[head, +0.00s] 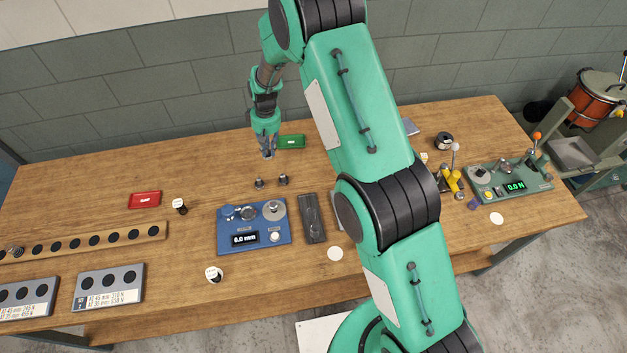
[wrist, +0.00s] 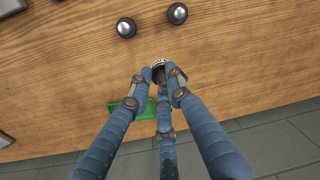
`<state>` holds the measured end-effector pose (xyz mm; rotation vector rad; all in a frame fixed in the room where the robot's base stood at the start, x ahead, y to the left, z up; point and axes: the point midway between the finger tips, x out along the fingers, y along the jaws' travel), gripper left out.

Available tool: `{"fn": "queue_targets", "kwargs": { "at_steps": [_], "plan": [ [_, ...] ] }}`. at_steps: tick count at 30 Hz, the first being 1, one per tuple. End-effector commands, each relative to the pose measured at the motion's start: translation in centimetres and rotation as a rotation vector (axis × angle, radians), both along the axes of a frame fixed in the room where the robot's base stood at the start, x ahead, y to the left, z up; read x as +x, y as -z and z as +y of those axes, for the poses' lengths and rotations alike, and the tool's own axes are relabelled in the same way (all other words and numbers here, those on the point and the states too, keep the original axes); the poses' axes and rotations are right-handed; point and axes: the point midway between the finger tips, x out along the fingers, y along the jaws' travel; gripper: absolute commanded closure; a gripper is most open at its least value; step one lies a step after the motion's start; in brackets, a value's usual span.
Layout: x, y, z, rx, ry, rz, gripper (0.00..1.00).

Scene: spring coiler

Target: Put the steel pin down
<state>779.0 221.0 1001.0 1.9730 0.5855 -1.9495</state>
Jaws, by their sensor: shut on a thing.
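My gripper (head: 268,148) is over the back middle of the wooden table, pointing down, with its fingers closed around a small steel pin (head: 268,155). In the wrist view the fingers (wrist: 160,76) meet around the pin, and only its round end (wrist: 158,64) shows. I cannot tell whether the pin touches the table top. A green tray (head: 292,141) lies just right of my gripper in the head view; it also shows partly behind the fingers in the wrist view (wrist: 121,121).
Two small dark metal pieces (head: 259,184) (head: 283,180) stand in front of my gripper. A blue gauge (head: 253,244) reading 0.0 mm lies nearer. A red tray (head: 145,199) is at the left. Bare wood surrounds the gripper's left side. My arm hides part of the table.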

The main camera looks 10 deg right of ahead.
Motion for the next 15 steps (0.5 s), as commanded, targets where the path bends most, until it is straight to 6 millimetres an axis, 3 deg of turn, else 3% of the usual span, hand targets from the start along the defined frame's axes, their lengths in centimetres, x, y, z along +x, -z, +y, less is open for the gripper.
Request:
{"fn": "queue_targets", "kwargs": {
  "at_steps": [15],
  "plan": [
    [-9.6,1.7,-9.8,0.021,-0.023,-0.026,1.00]
  ]
}}
